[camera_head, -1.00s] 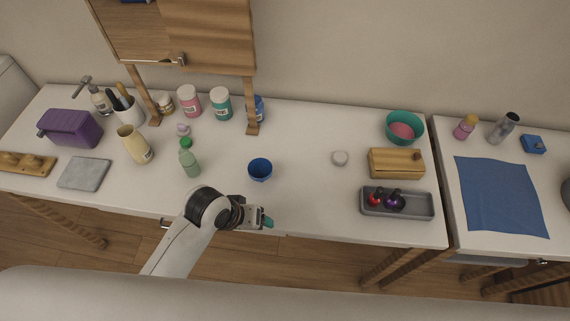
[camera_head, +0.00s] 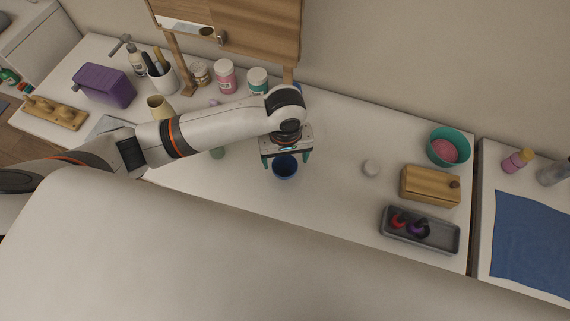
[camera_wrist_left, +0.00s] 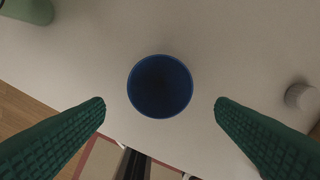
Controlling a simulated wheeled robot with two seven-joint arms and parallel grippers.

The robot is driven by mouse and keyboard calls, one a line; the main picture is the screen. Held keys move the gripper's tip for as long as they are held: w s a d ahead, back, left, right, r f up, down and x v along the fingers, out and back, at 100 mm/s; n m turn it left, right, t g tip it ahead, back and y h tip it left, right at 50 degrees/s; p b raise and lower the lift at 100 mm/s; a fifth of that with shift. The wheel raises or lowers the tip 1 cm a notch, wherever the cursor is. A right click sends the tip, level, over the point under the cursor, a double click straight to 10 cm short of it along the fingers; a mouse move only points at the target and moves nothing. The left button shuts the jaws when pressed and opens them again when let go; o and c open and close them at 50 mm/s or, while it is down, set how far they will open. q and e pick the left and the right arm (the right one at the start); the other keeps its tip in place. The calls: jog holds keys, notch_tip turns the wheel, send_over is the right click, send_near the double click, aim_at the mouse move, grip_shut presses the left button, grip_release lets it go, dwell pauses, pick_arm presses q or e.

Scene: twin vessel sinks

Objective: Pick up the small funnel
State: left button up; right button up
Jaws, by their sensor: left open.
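A small blue round open-topped piece (camera_head: 285,170), cup- or funnel-like, stands on the white counter. I cannot tell from above whether it has a funnel's spout. In the left wrist view the blue piece (camera_wrist_left: 160,87) shows its round rim and dark inside. My left gripper (camera_head: 286,158) is open above it and points down. In the wrist view its green ridged fingers (camera_wrist_left: 160,108) are spread wide on either side, apart from the rim, with nothing between them held. My right gripper is not in view.
A white round knob-like piece (camera_head: 370,168) lies to the right on the counter. Beyond are a wooden box (camera_head: 428,186), a grey tray (camera_head: 440,237) and a teal bowl (camera_head: 436,158). A green bottle (camera_head: 217,153) is mostly hidden behind my left arm.

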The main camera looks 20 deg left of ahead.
aim_at(285, 174)
pick_arm(q)
notch_tip(285, 174, down, 3)
jog(key=shift+w+r, duration=0.1)
jog(key=shift+w, duration=0.05)
jog(key=shift+a+f+p, duration=0.1)
jog(key=shift+f+p, duration=0.35)
jog(key=shift+f, duration=2.15)
jog(key=c, duration=1)
jog(key=shift+c, duration=0.2)
